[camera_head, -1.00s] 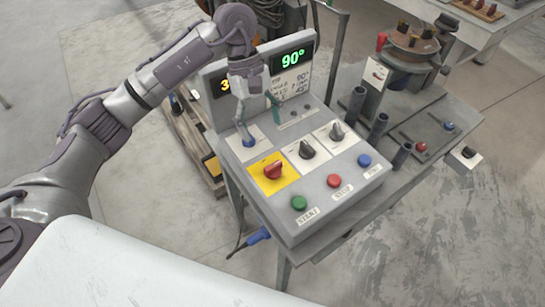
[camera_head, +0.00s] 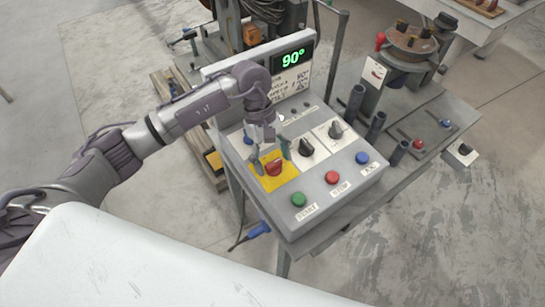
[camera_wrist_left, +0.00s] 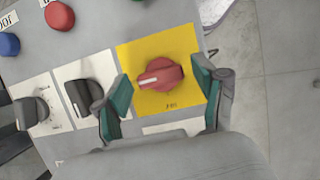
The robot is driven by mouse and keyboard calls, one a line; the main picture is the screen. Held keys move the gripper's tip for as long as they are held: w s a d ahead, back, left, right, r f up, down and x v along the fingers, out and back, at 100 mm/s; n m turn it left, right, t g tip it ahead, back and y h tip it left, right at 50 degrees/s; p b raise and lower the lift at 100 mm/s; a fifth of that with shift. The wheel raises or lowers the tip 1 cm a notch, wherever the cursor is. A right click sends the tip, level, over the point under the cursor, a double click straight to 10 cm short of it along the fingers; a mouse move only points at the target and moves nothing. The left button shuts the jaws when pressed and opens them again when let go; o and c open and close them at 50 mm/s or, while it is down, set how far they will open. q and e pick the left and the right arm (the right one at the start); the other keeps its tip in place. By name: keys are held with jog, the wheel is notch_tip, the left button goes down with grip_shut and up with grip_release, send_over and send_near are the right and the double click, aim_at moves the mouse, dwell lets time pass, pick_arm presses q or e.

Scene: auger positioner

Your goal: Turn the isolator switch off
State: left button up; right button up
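The isolator switch is a red rotary knob (camera_head: 274,167) on a yellow plate (camera_head: 287,179) at the left of the grey control panel. In the left wrist view the red knob (camera_wrist_left: 160,75), with a white pointer line, sits on the yellow plate (camera_wrist_left: 140,50). My left gripper (camera_head: 270,160) is over the switch and partly covers it. In the wrist view its teal-padded fingers (camera_wrist_left: 163,98) are open, one on each side of the knob, with gaps on both sides. My right gripper is not in view.
Black knobs (camera_head: 306,147) (camera_head: 335,130) stand beside the switch. Green (camera_head: 299,199), red (camera_head: 332,177) and blue (camera_head: 362,158) buttons line the panel's front. A turntable unit (camera_head: 412,42) stands to the right.

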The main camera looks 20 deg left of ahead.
pick_arm(q)
jog(key=c, duration=0.9)
jog(key=shift+a+f+n+t+b, duration=0.15)
jog(key=shift+n+t+b, duration=0.25)
jog(key=shift+n+b, duration=0.75)
jog(key=n+b, duration=0.2)
jog(key=shift+s+f+t+h+b, duration=0.1)
jog(key=shift+t+h+b, duration=0.2)
jog(key=shift+t+b, duration=0.1)
jog(key=n+t+b, duration=0.2)
jog(key=n+b, duration=0.2)
jog(key=n, duration=0.1)
jog(key=shift+s, duration=0.1)
jog(key=n+t+b, duration=0.1)
jog(key=n+b, duration=0.3)
jog(key=n, duration=0.1)
jog(key=shift+t, duration=0.4)
jog(key=shift+s+r+n+t+y+b, duration=0.15)
jog(key=shift+n+t+y+b, duration=0.15)
jog(key=shift+n+b, duration=0.55)
jog(key=shift+w+r+n+t+y+b, duration=0.15)
jog(key=shift+n+y+b, duration=0.35)
jog(key=shift+n, duration=0.5)
jog(key=shift+s, duration=0.1)
jog(key=o, duration=1.1)
